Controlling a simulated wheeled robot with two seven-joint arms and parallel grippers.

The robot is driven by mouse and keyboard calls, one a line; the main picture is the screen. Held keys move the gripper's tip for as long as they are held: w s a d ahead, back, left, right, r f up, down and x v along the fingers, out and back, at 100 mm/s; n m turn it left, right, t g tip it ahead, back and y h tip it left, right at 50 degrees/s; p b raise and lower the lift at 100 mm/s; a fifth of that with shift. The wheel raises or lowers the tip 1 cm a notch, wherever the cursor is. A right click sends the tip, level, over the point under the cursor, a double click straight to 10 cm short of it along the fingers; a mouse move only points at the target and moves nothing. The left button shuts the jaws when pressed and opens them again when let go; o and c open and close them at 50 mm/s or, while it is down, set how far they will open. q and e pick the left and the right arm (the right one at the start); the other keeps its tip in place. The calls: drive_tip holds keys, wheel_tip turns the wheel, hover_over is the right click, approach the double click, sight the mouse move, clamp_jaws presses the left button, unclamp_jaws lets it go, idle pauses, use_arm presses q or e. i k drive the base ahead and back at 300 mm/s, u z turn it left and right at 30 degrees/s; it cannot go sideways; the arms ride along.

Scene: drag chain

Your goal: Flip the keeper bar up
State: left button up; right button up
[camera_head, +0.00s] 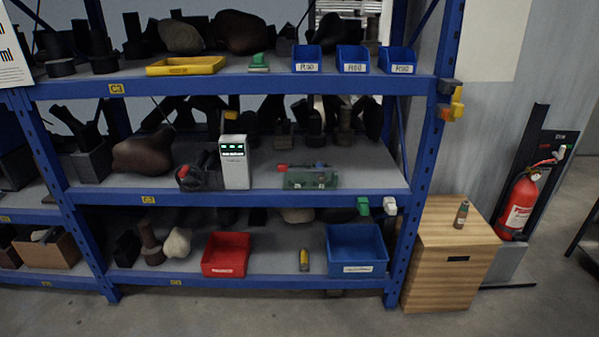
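No keeper bar or drag chain can be made out with certainty at this distance. A small translucent green fixture (311,178) with a red end (282,168) sits on the middle shelf; its fine parts are too small to tell. A white device (234,162) with a lit green display stands upright to its left. Neither of my grippers is in view.
A blue rack (238,196) holds several dark parts, a red bin (226,254), a blue bin (357,248) and a yellow tray (186,66). A wooden cabinet (450,258) and a fire extinguisher (520,205) stand right. Bare floor shows in front.

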sight(281, 167)
drive_tip(key=z, duration=0.6)
drive_tip(key=i, duration=1.55)
drive_tip(key=u, duration=0.15)
